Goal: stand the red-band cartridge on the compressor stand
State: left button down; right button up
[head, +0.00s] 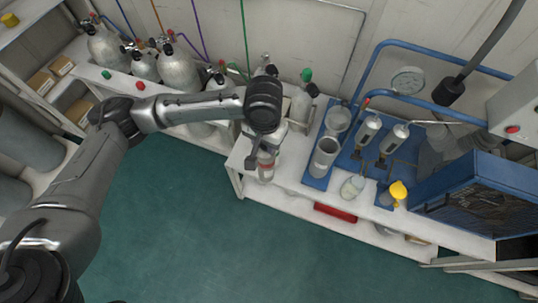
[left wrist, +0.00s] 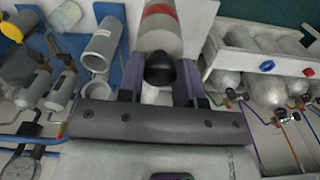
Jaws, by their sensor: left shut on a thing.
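The red-band cartridge (head: 266,168) is a pale cylinder with a red band and a black knob on one end. My left gripper (head: 262,148) is shut on it over the left end of the white bench. In the left wrist view the cartridge (left wrist: 160,32) extends away from the fingers, with the black knob between the fingertips (left wrist: 160,82). I cannot tell whether its far end touches the bench. A blue stand (head: 316,183) with two open grey cups is just right of the cartridge; I cannot tell if it is the compressor stand. My right gripper is out of view.
Two pale cylinders (head: 368,131) stand on blue backing right of the cups. A clear jar (head: 352,187), a yellow-topped item (head: 398,190) and a dark blue box (head: 470,195) follow rightward. Silver tanks (head: 180,67) line the left shelf. The green floor (head: 190,220) is clear.

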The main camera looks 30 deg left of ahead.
pick_arm(q)
jog(key=shift+w+a+f+n+b, duration=0.5)
jog(key=shift+w+a+f, duration=2.4)
jog(key=shift+a, duration=1.4)
jog(key=shift+w+a+f+n+b, duration=0.45)
jog(key=shift+w+a+f, duration=1.95)
jog(key=shift+w+a, duration=1.4)
notch_tip(320, 180, down, 10)
jog(key=s+b, duration=0.1)
jog(key=b, duration=0.2)
jog(key=shift+a+m+b, duration=0.35)
jog(key=shift+a+m, duration=0.05)
jog(key=shift+m, duration=0.05)
jog(key=c, duration=0.8)
grip_release()
jog(key=shift+f, duration=0.2)
